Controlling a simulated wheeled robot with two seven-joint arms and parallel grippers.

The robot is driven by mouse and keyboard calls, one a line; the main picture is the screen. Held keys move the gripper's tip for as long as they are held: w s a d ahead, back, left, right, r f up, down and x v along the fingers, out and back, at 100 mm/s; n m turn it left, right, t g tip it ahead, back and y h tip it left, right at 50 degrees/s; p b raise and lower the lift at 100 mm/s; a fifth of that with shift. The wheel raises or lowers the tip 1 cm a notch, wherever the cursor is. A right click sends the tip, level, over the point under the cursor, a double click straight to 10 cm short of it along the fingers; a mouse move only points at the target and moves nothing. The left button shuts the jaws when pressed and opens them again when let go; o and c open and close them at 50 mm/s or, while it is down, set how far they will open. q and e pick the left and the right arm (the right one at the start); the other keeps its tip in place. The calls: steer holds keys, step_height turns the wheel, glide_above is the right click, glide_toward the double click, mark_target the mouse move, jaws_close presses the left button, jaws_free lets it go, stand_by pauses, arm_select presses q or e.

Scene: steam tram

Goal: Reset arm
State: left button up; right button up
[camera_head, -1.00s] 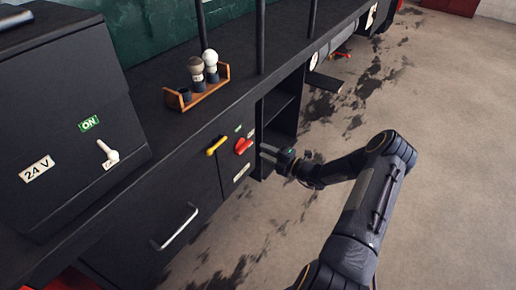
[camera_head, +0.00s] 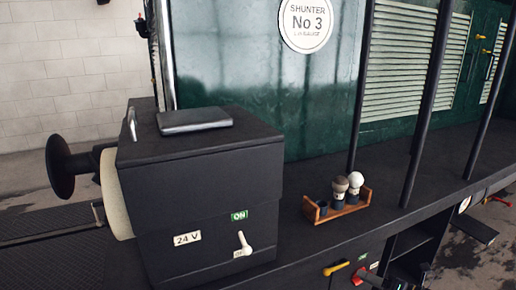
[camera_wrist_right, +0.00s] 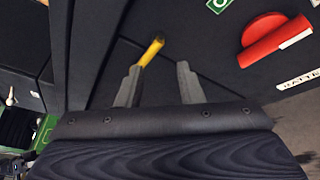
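My right gripper shows in the wrist view (camera_wrist_right: 158,84) with its two grey fingers apart and nothing held between them. In the head view it is only partly visible at the bottom right edge, near the red handle (camera_head: 360,276). In the wrist view a yellow handle (camera_wrist_right: 152,52) lies beyond the fingers, close to the left fingertip; I cannot tell whether they touch. The red rotary handle (camera_wrist_right: 272,36) is to the right of the fingers, apart from them. The yellow handle also shows in the head view (camera_head: 336,268). My left gripper is not in view.
A black box (camera_head: 215,190) with a white lever (camera_head: 243,242) and a 24 V label stands on the running board. A wooden rack (camera_head: 338,207) holds two bulb-like items. Dark upright posts (camera_head: 432,100) rise along the running board. An open compartment (camera_head: 410,240) is at lower right.

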steer(key=s+a+r+n+g+h+p, duration=0.1)
steer(key=s+a+r+n+g+p, duration=0.1)
steer(key=s+a+r+n+g, duration=0.4)
steer(key=s+a+r+n+g+h+p, duration=0.1)
steer(key=s+a+r+n+p, duration=0.1)
steer(key=s+a+r+n, duration=0.7)
arm_select(q)
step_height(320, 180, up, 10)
steer(key=p, duration=0.4)
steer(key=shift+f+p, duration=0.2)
steer(key=shift+p, duration=0.1)
arm_select(e)
steer(key=s+d+r+n+h, duration=0.1)
steer(key=s+r+n+h, duration=0.1)
steer(key=s+n, duration=0.5)
steer(key=s+d+r+n+t+h, duration=0.1)
steer(key=s+r+n+h, duration=0.2)
steer(key=s+n, duration=0.5)
steer(key=shift+d+r+n, duration=0.25)
steer(key=shift+r+n, duration=0.5)
steer(key=shift+n, duration=2.35)
